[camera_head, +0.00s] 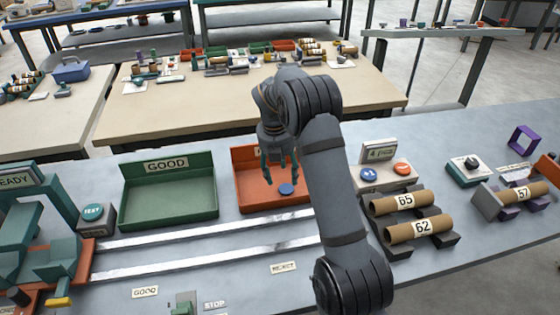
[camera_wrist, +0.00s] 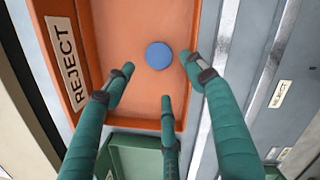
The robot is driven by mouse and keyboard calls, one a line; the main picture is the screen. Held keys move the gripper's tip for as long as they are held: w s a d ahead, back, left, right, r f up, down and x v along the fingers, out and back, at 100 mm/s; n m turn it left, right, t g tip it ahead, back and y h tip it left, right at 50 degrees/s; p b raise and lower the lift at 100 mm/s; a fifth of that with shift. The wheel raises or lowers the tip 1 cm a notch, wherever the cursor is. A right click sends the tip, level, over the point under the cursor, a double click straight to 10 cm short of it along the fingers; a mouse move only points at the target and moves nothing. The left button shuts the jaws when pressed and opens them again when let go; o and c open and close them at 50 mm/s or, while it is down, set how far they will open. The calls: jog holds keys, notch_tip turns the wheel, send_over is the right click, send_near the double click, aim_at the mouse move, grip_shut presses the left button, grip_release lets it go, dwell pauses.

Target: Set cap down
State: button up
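The blue round cap (camera_head: 286,189) lies in the orange tray (camera_head: 243,203), toward the tray's front right in the head view. In the wrist view the cap (camera_wrist: 158,55) lies flat on the orange floor. The tray carries a REJECT label (camera_wrist: 62,58). My gripper (camera_head: 279,170) points down over the tray, above the cap. In the wrist view its three teal fingers (camera_wrist: 160,78) are spread and hold nothing. The cap shows clear of the fingertips; the exact height gap is hard to tell.
A green tray marked GOOD (camera_head: 168,204) stands left of the orange one. Two metal rails (camera_head: 205,245) run in front of the trays. Cardboard tubes (camera_head: 415,230) marked 65 and 62 lie in holders to the right. A button box (camera_head: 385,176) stands behind them.

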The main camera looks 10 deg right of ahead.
jog(key=r, duration=0.5)
jog(key=shift+s+a+r, duration=0.25)
jog(key=shift+a+r, duration=0.05)
jog(key=shift+a, duration=0.1)
